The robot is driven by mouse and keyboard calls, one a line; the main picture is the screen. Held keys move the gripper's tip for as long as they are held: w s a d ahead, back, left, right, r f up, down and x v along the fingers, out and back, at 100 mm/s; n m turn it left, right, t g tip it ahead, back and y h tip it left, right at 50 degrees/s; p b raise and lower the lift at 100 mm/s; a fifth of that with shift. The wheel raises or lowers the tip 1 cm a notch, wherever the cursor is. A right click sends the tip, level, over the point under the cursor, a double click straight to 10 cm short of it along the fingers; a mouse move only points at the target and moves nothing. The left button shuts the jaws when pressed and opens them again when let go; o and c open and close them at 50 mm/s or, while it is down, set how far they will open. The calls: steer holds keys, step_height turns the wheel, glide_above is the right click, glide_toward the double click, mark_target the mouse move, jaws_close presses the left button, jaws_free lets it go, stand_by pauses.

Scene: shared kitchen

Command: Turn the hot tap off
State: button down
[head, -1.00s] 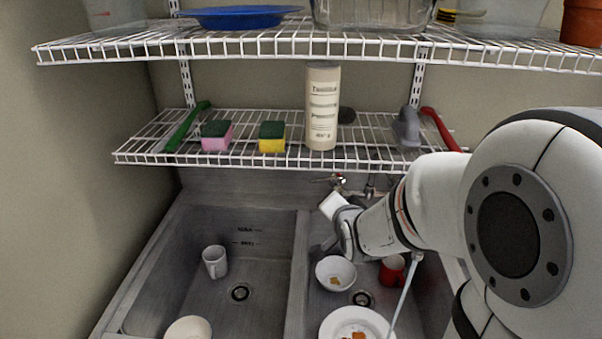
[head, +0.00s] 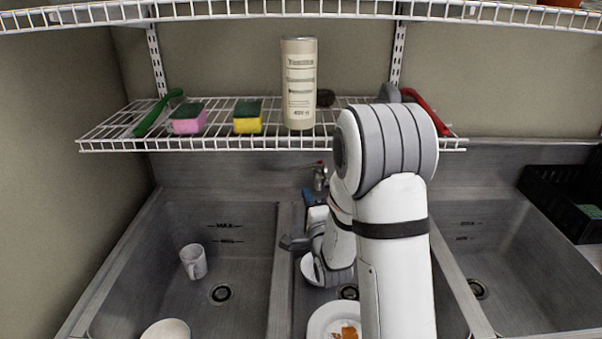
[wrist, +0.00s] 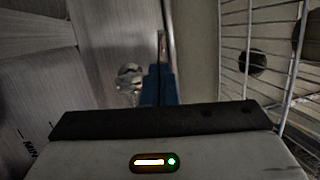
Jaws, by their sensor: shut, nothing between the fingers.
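The metal tap (head: 320,180) stands at the back wall of the middle basin, with a small red mark (head: 320,163) near its top. My gripper (head: 308,193) is shut and empty; its blue fingers reach up toward the tap, just in front and to the left of it. In the wrist view the shut blue fingers (wrist: 160,88) point ahead, with a blurred shiny metal part (wrist: 130,78) just to their left and a metal pipe (wrist: 169,38) beyond them. I cannot tell whether they touch. The handle's setting and any running water cannot be made out.
A wire shelf (head: 220,143) hangs above the tap, holding sponges, brushes and a tall canister (head: 299,85). The left basin holds a mug (head: 193,261) and a bowl (head: 166,331).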

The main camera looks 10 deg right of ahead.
steer(key=w+r+p, duration=0.1)
steer(key=w+p, duration=0.1)
steer(key=w, duration=0.6)
steer(key=shift+w+a+r, duration=0.25)
steer(key=shift+w+r, duration=0.1)
